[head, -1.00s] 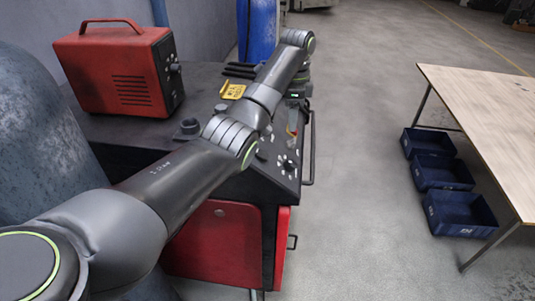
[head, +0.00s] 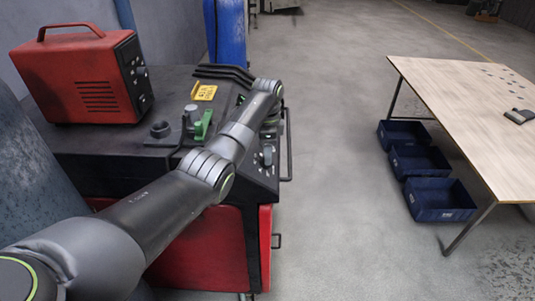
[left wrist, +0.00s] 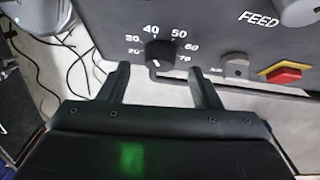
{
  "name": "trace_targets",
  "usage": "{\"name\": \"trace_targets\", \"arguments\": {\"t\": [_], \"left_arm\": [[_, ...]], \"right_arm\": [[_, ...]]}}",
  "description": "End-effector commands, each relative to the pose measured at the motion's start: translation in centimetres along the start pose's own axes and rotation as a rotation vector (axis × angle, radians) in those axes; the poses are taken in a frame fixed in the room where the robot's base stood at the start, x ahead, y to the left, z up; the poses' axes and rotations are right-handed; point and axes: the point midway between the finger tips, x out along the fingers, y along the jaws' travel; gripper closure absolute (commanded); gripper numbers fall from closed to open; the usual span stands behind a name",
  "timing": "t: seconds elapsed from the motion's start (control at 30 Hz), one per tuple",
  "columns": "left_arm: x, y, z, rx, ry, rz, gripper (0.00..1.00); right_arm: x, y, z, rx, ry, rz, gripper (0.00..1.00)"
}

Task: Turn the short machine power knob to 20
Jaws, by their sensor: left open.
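The short black power knob (left wrist: 158,53) sits on the dark machine panel in the left wrist view, with white numbers from 20 to 70 around it. A small white mark shows at its lower edge, away from the 20 at its left. My left gripper (left wrist: 158,70) is open and empty, its two dark fingers spread just below and to either side of the knob. I see no clear contact. In the head view my left gripper (head: 270,122) is over the machine's right end, partly hidden by my arm. My right gripper is out of view.
A red-yellow switch (left wrist: 285,73) and FEED lettering are right of the power knob. Blue bins (head: 436,200) and a wooden table (head: 455,110) are at right, across clear floor.

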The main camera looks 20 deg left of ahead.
Motion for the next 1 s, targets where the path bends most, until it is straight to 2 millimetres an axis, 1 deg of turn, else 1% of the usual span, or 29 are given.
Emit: {"name": "trace_targets", "arguments": {"t": [0.03, 0.1, 0.2, 0.33, 0.57, 0.67, 0.9, 1.0], "left_arm": [[0.8, 0.1, 0.0, 0.000, -0.001, 0.003, 0.42], [1.7, 0.0, 0.0, 0.000, 0.000, 0.002, 0.42], [2.5, 0.0, 0.0, 0.000, 0.000, 0.001, 0.42], [3.0, 0.0, 0.0, 0.000, 0.000, 0.001, 0.42], [3.1, 0.0, 0.0, 0.000, 0.000, 0.000, 0.42], [3.1, 0.0, 0.0, 0.000, 0.000, 0.000, 0.54], [3.0, 0.0, 0.0, 0.000, 0.000, 0.000, 0.85], [3.0, 0.0, 0.0, -0.001, 0.000, -0.001, 0.86]], "right_arm": [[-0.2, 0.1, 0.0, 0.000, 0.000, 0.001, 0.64], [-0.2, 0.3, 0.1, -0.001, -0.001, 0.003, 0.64], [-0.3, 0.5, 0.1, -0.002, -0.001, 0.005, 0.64], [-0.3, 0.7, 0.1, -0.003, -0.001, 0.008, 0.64], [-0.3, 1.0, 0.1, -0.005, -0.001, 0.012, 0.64], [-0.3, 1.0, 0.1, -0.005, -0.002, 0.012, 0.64], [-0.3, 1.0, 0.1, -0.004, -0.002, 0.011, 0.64], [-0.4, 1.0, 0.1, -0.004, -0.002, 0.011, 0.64]]}}
